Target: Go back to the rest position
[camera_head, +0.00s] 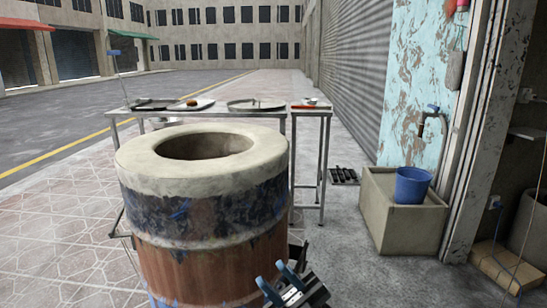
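My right gripper (272,275) shows at the bottom centre, in front of the lower right side of the barrel oven (212,262). Its two blue-tipped fingers stand apart with nothing visible between them. The oven has a pale round rim (146,172) with an open dark mouth, a dark blue worn band and a reddish-brown lower body. My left gripper is not in view.
Behind the oven stand metal tables (322,152) with trays (255,105), a small brown item (191,103) and a red-handled tool (304,107). At right, a blue bucket (411,186) sits on a concrete basin (386,222). Paving between oven and basin is mostly clear.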

